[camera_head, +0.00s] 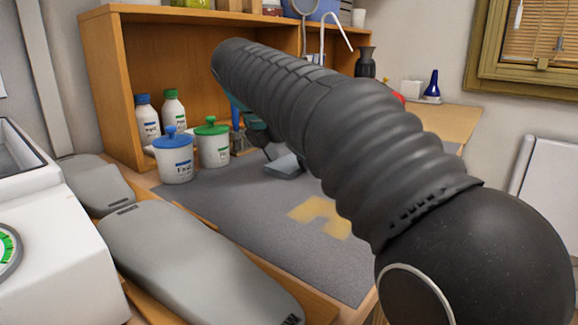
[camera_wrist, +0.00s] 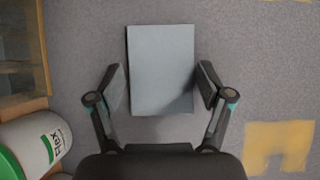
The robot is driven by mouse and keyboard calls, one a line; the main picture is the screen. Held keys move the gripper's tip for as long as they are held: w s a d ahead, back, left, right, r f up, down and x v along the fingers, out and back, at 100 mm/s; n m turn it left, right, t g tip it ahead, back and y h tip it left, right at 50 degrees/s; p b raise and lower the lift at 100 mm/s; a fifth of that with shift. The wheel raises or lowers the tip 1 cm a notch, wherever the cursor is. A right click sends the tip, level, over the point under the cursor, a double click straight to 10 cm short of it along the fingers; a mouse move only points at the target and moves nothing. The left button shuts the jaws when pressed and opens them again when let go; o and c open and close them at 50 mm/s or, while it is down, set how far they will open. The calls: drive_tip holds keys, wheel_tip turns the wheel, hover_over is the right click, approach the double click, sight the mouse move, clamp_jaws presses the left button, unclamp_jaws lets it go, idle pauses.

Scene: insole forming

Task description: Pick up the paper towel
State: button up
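The paper towel appears as a flat grey-blue rectangle (camera_wrist: 160,68) on the grey mat, in the upper middle of the wrist view. In the head view it shows as a small grey-blue piece (camera_head: 285,166), partly hidden by my arm. My gripper (camera_wrist: 162,84) is open, with one finger on each side of the towel's lower part. The fingers look close to its left and right edges; whether they touch it, and the exact height above it, I cannot tell. In the head view my gripper is mostly hidden behind my dark ribbed arm.
A white pot with a green lid (camera_head: 212,142) and one with a blue lid (camera_head: 174,156) stand left of the towel. White bottles (camera_head: 173,112) stand by the wooden shelf (camera_head: 112,95). Grey insole-shaped pads (camera_head: 185,262) lie at the front left. The mat (camera_head: 235,200) is largely clear.

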sight(293, 164)
drive_tip(key=shift+c, duration=1.1)
drive_tip(key=shift+r, duration=0.1)
drive_tip(key=shift+r, duration=0.5)
drive_tip(key=r, duration=0.2)
drive_tip(key=d+r, duration=0.1)
drive_tip(key=shift+d+r, duration=0.1)
drive_tip(key=shift+r, duration=0.25)
drive_tip(key=s+d+r, duration=0.1)
drive_tip(key=d+r, duration=0.5)
drive_tip(key=d, duration=0.4)
drive_tip(key=shift+s+d, duration=0.15)
drive_tip(key=shift+d, duration=0.05)
